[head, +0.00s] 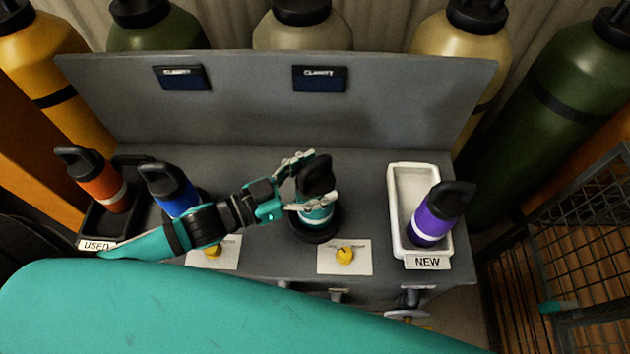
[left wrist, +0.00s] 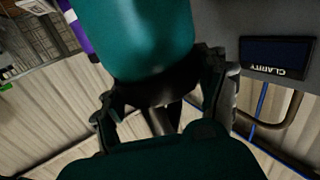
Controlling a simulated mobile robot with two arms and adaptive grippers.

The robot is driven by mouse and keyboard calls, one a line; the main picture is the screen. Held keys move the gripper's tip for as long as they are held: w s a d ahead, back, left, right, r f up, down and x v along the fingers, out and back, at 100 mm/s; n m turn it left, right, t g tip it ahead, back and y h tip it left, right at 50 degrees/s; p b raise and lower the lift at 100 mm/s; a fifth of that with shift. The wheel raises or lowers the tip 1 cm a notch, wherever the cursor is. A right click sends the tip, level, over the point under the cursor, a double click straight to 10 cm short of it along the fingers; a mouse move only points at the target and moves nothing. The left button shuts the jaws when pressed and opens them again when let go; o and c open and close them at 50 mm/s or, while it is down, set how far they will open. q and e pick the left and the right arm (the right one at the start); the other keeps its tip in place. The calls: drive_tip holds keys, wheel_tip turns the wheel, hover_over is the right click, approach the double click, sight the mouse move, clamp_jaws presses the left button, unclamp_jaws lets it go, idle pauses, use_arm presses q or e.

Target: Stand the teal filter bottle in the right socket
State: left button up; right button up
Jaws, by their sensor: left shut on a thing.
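The teal filter bottle (head: 317,214) stands about upright at the right socket (head: 314,236), a black ring on the bench around its base. I cannot tell whether it is fully seated. My left gripper (head: 306,180) is shut on the bottle near its black cap. In the left wrist view the bottle (left wrist: 137,38) sits between the two fingers of the gripper (left wrist: 165,95). The blue bottle (head: 173,190) stands to the left, partly behind my left arm, which hides most of the left socket area. My right gripper is not in view.
The orange bottle (head: 105,186) stands in the black USED tray (head: 93,222). The purple bottle (head: 434,215) stands in the white NEW tray (head: 402,190). Yellow knobs (head: 345,256) sit in front of the sockets. A grey back panel (head: 240,100) rises behind.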

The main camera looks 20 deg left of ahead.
use_arm(q)
drive_tip(key=shift+f, duration=0.65)
drive_tip(key=shift+f, duration=0.15)
drive_tip(key=o, duration=1.8)
drive_tip(key=shift+c, duration=0.2)
drive_tip(key=b+v, duration=0.1)
drive_tip(key=v, duration=1.1)
